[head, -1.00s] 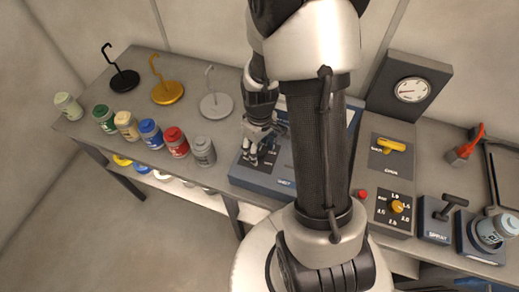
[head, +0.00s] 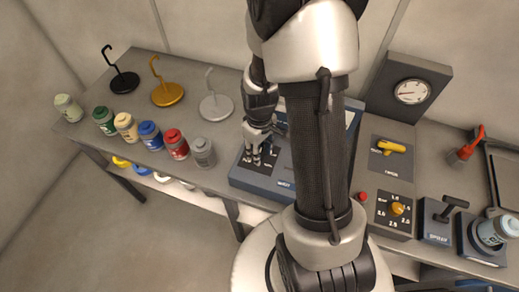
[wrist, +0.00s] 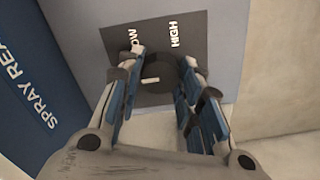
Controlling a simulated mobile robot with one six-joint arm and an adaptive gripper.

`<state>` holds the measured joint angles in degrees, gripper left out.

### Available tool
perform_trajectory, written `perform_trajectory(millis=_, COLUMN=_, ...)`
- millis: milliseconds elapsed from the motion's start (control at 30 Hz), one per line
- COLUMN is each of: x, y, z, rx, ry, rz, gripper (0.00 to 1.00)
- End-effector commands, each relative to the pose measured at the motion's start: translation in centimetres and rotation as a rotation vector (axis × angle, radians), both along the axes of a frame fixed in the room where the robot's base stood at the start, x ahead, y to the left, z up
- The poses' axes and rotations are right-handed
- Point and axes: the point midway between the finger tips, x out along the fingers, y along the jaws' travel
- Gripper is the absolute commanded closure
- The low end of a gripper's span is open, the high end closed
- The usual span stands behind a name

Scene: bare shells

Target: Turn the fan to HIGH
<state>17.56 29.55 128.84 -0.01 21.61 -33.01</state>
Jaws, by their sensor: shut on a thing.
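The fan's dark round knob (wrist: 163,72) sits on a black plate (wrist: 192,22) marked LOW and HIGH in the wrist view. A short white mark shows on the knob, but I cannot tell which setting it indicates. My gripper (wrist: 163,78) is shut on the knob, one blue-padded finger on each side. In the head view, my gripper (head: 257,158) reaches down to the plate at the left of the blue-grey control box (head: 282,190). The knob is hidden there by the fingers.
A row of coloured jars (head: 151,134) and several hook stands (head: 167,94) stand left of the box. A gauge (head: 411,91), a yellow-handled switch (head: 391,147) and a yellow dial (head: 397,208) lie to the right. A blue SPRAY READY panel (wrist: 35,95) borders the plate.

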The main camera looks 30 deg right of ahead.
Motion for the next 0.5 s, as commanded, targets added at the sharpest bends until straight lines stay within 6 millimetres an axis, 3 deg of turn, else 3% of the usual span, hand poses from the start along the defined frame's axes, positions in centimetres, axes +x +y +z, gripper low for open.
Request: perform_trajectory(millis=500, x=0.00, y=0.00, z=0.01, rx=0.000, ry=0.000, rz=-0.132, gripper=0.91)
